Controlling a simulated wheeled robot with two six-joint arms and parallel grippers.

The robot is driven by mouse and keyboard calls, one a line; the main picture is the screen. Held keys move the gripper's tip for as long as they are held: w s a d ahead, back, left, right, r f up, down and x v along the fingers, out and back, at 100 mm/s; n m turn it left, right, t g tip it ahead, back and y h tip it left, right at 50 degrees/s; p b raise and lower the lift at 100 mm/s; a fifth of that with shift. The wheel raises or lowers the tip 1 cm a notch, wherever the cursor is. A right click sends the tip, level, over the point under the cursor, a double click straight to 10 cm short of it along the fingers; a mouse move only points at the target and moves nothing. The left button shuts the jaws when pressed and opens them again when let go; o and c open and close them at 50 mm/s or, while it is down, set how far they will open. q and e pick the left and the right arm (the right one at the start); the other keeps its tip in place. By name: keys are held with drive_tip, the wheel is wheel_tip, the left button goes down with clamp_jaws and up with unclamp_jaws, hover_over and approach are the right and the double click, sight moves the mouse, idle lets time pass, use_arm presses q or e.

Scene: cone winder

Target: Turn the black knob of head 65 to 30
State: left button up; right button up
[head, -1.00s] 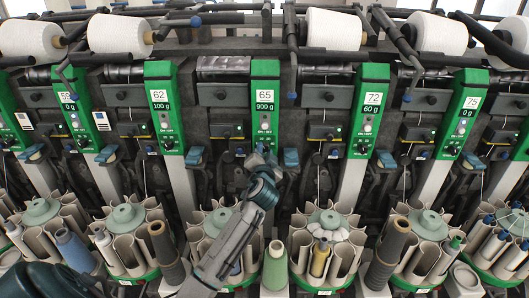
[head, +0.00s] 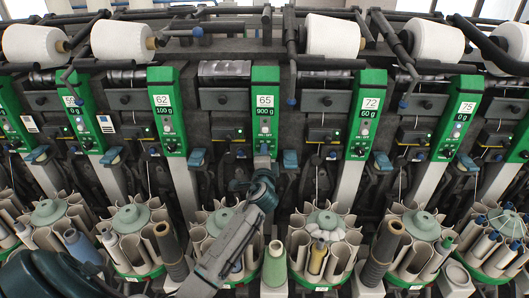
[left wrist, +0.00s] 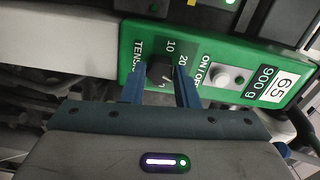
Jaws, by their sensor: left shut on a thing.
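Head 65 is a green panel (head: 265,122) reading 65 and 900 g, at the middle of the head view. In the left wrist view its panel (left wrist: 215,76) fills the upper part, tilted. The black knob (left wrist: 160,72) sits beside the printed 10 and 20, with a small light mark on it; its exact setting is unclear. My left gripper (left wrist: 160,92) has its two blue fingers on either side of the knob, shut on it. In the head view the left gripper (head: 262,158) is at the panel's lower end and hides the knob. My right gripper is out of view.
Neighbouring green panels 62 (head: 165,115) and 72 (head: 366,115) stand either side. Below are bobbin magazines (head: 325,240) and a green cone (head: 275,265).

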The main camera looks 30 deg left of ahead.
use_arm(q)
drive_tip(key=shift+m, duration=0.5)
drive_tip(key=shift+f, duration=0.1)
drive_tip(key=o, duration=1)
drive_tip(key=shift+d, duration=0.1)
drive_tip(key=shift+s, duration=0.1)
drive_tip(key=b+v, duration=0.2)
drive_tip(key=v, duration=0.8)
drive_tip(key=shift+s, duration=0.3)
drive_tip(key=shift+d, duration=0.15)
